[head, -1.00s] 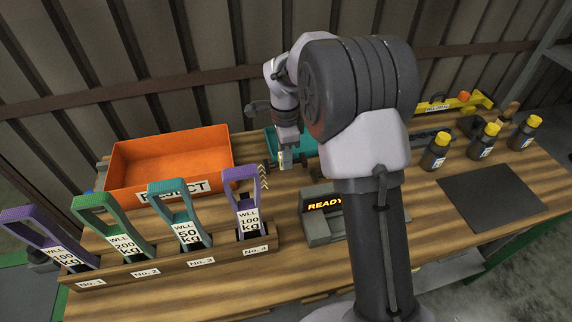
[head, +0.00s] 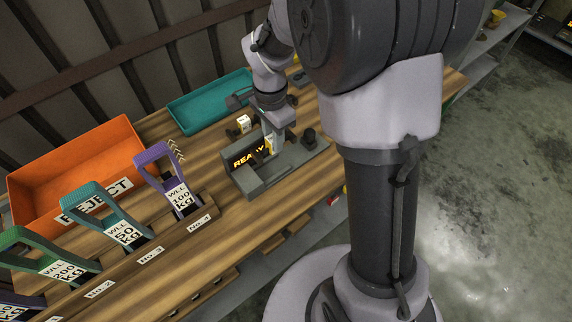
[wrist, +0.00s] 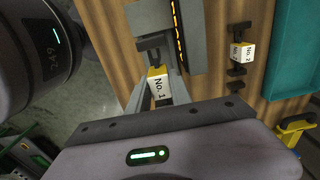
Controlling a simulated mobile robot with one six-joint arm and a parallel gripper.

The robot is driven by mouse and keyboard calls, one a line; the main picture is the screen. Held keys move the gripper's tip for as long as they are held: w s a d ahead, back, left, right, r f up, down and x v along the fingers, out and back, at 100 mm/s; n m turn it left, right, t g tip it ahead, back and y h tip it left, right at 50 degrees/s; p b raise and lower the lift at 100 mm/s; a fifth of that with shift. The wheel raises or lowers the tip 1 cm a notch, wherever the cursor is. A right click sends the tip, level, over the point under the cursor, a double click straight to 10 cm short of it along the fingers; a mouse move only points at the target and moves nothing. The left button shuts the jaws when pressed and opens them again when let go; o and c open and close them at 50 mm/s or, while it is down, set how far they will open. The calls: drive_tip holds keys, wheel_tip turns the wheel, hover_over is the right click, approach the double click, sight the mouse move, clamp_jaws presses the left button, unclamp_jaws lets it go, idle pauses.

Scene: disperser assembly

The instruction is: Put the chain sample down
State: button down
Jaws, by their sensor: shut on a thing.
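The chain sample with the yellow-and-white tag No. 1 (wrist: 157,88) is between the fingers of my gripper (wrist: 162,98) in the wrist view. The gripper is shut on it. Dark metal of the sample shows beyond the tag. In the head view my gripper (head: 270,140) is at the grey test station (head: 262,185), beside its lit READY display (head: 249,158). The sample (head: 270,146) is partly hidden by the gripper there. I cannot tell whether it touches the station.
A second sample, tagged No. 2 (wrist: 242,54), lies on the bench behind the station. A teal tray (head: 205,104) is at the back. The orange REJECT bin (head: 90,160) and a rack of tagged handles (head: 150,262) are at the left.

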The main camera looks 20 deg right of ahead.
wheel_tip(320, 180, down, 9)
drive_tip(key=b, duration=0.3)
drive_tip(key=shift+w+a+f+b, duration=0.1)
drive_tip(key=shift+b, duration=0.2)
drive_tip(key=shift+r, duration=0.2)
drive_tip(key=c, duration=1.6)
unclamp_jaws()
drive_tip(key=shift+f, duration=0.25)
drive_tip(key=o, duration=0.4)
drive_tip(key=shift+o, duration=0.2)
drive_tip(key=shift+r, duration=0.1)
